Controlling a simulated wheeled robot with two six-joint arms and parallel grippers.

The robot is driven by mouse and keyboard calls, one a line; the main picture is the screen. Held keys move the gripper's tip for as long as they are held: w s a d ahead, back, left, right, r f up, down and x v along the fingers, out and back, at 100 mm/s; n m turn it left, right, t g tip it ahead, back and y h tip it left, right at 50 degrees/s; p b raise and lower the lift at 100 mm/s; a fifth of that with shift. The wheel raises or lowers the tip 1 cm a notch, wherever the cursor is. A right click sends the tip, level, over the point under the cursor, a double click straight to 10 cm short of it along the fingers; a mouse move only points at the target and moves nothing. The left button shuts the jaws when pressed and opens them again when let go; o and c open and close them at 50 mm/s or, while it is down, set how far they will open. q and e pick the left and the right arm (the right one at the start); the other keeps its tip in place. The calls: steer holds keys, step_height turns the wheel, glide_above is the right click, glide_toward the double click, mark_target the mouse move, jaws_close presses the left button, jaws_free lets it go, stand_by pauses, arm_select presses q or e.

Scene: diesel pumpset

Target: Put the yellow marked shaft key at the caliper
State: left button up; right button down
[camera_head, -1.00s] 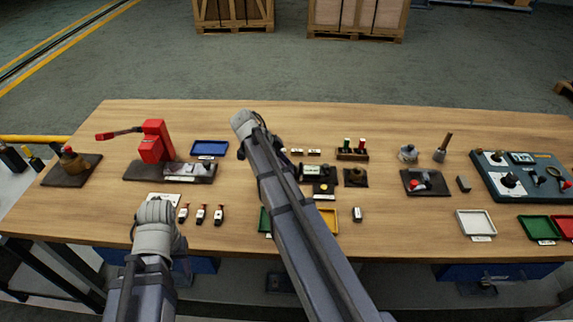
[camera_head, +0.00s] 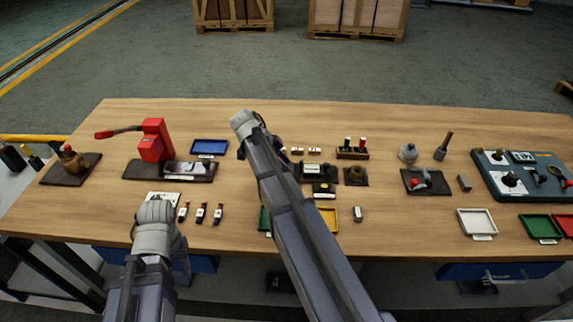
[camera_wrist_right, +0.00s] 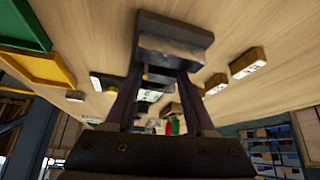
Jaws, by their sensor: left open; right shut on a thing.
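My right gripper (camera_wrist_right: 168,78) is shut on a dark block with a greyish face (camera_wrist_right: 172,48), which I take for the shaft key. A small yellow spot shows just below it, between the fingers. In the head view my right arm hides most of this gripper and the held piece. A dark device with a pale display (camera_head: 313,170), probably the caliper, lies just right of my right arm. It seems to show partly between the fingers in the wrist view. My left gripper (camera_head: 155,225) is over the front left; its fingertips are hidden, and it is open.
Several small pale-labelled blocks (camera_head: 314,152) lie behind the display device. A red press (camera_head: 155,142) and a blue tray (camera_head: 209,147) stand at left. Yellow (camera_head: 330,228) and white (camera_head: 476,222) trays lie at the front. Bare wood lies between the trays at right.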

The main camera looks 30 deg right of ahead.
steer(key=shift+f, duration=0.25)
steer(key=shift+c, duration=0.8)
jaws_free()
steer(key=shift+r, duration=0.15)
step_height(320, 180, up, 7)
steer(key=p, duration=0.6)
steer(key=shift+p, duration=0.4)
